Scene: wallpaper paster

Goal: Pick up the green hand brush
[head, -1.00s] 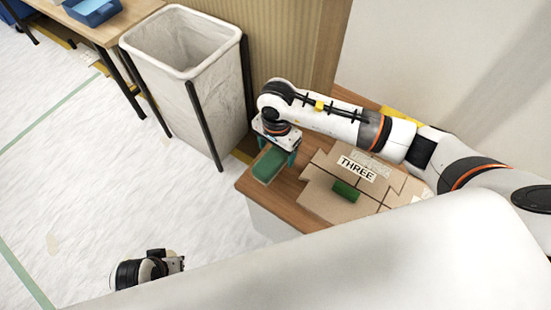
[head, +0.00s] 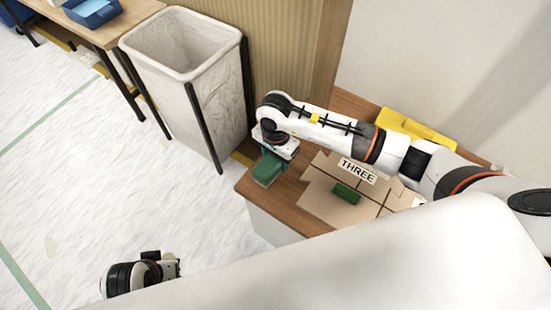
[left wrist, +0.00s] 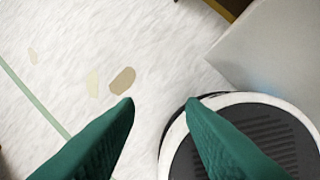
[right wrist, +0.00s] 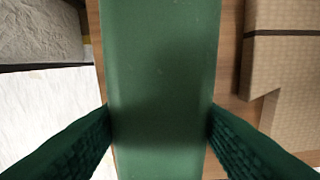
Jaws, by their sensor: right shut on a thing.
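The green hand brush (head: 267,169) is a long green block at the front left corner of the wooden tabletop. My right gripper (right wrist: 160,112) is above it, with its green fingers against both long sides, shut on it. The brush (right wrist: 165,60) fills the middle of the right wrist view. I cannot tell whether it is clear of the wood. My left gripper (left wrist: 160,102) is open and empty, low over the floor; its wrist shows at the bottom left of the head view.
Flat cardboard (head: 318,198) with a "THREE" label and a small green block (head: 346,193) lies right of the brush. A yellow thing (head: 410,125) lies behind my right arm. A white bin (head: 190,85) stands to the left. A blue tray (head: 93,12) is on another table.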

